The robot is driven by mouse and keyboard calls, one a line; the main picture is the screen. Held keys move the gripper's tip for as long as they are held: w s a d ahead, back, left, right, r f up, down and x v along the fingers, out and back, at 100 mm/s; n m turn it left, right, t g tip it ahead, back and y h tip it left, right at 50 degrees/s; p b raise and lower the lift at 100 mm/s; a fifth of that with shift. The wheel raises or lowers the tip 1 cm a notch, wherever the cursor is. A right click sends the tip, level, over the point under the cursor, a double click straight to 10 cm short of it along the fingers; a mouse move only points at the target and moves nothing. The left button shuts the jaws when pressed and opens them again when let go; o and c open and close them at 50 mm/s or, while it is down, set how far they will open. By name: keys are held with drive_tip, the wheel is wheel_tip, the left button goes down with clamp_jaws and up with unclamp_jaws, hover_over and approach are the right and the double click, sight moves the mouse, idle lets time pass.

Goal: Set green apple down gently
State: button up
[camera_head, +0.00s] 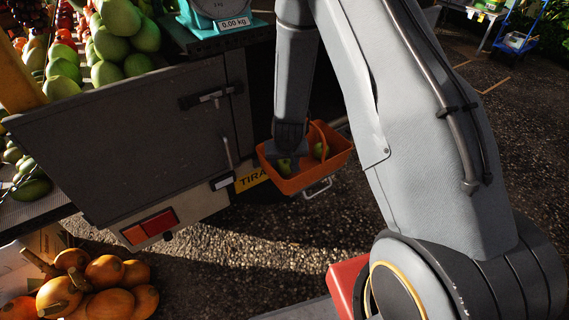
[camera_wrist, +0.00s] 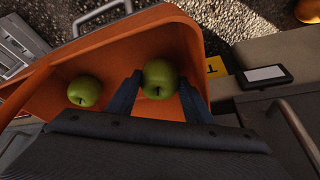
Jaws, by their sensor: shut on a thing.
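My gripper (camera_wrist: 160,92) is shut on a green apple (camera_wrist: 159,78) inside or just over the orange basket (camera_wrist: 185,38) in the wrist view. The two dark fingers stand on either side of the apple. A second green apple (camera_wrist: 84,91) lies in the basket to the left, apart from the fingers. In the head view my gripper reaches down into the basket (camera_head: 292,186), with one apple (camera_head: 284,166) by the fingers and another (camera_head: 321,150) near the handle. I cannot tell whether the held apple touches the basket floor.
The truck's grey side panel (camera_head: 135,140) and rear lights (camera_head: 151,226) are left of the basket. Large green fruit (camera_head: 115,45) fill the truck bed. Orange pumpkins (camera_head: 97,290) sit at lower left. Open gravel lies below the basket.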

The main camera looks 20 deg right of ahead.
drive_tip(key=shift+f+b, duration=0.45)
drive_tip(key=shift+f, duration=0.2)
idle(1.0)
drive_tip(key=o, duration=1.2)
wheel_tip(320, 180, up, 8)
drive_tip(key=p, duration=0.7)
drive_tip(key=shift+r+p, duration=0.1)
drive_tip(key=shift+p, duration=0.3)
drive_tip(key=shift+r+p, duration=3.7)
drive_tip(key=shift+p, duration=0.35)
